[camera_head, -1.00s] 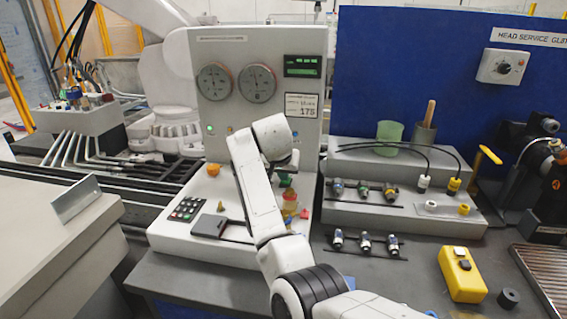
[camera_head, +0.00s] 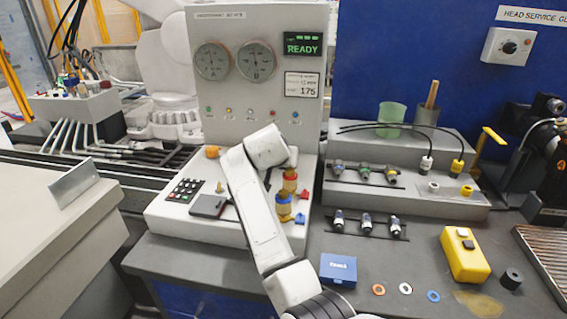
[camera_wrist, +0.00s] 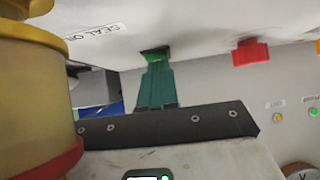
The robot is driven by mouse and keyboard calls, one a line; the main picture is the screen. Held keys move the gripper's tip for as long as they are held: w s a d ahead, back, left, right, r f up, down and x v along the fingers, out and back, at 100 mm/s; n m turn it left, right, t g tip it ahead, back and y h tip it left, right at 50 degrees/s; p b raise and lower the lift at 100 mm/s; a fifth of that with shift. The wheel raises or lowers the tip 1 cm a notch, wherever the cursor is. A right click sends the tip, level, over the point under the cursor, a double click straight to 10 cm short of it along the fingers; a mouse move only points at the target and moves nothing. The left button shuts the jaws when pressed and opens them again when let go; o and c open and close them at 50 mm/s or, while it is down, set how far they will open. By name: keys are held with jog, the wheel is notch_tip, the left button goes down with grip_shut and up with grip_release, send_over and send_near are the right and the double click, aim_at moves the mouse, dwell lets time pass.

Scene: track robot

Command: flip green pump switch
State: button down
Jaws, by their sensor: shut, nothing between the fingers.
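The green switch (camera_wrist: 153,53) shows in the wrist view at the lower edge of the pale panel, partly covered by my fingertips. My gripper (camera_wrist: 156,66) is shut and empty, its teal fingers together with the tips at the switch; whether they press on it I cannot tell. In the head view my white arm reaches over the console (camera_head: 165,218) and hides the green switch and most of the gripper. A red switch (camera_wrist: 251,52) sits to the right of the green one in the wrist view; a red piece (camera_head: 303,194) shows on the console in the head view.
A brass-coloured cylinder with a red band (camera_wrist: 32,95) stands close at the left in the wrist view. The console's upright panel has gauges (camera_head: 255,61) and a green display (camera_head: 303,44) reading READY. A blue box (camera_head: 338,269) lies on the bench.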

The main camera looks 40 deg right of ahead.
jog(key=shift+s+a+f, duration=0.1)
jog(key=shift+s+f, duration=0.05)
jog(key=shift+f, duration=0.4)
jog(key=shift+s+f, duration=0.15)
jog(key=shift+f, duration=0.4)
jog(key=shift+r, duration=0.1)
jog(key=shift+a+r+p, duration=0.15)
jog(key=shift+r+p, duration=0.65)
jog(key=shift+r, duration=0.15)
jog(key=r+p, duration=0.2)
jog(key=r, duration=0.1)
jog(key=r+p, duration=0.1)
jog(key=shift+s+a+r, duration=0.25)
jog(key=shift+a, duration=0.1)
jog(key=v, duration=0.9)
jog(key=shift+s+a+f+b, duration=0.25)
jog(key=shift+f+b, duration=0.05)
jog(key=shift+b, duration=0.1)
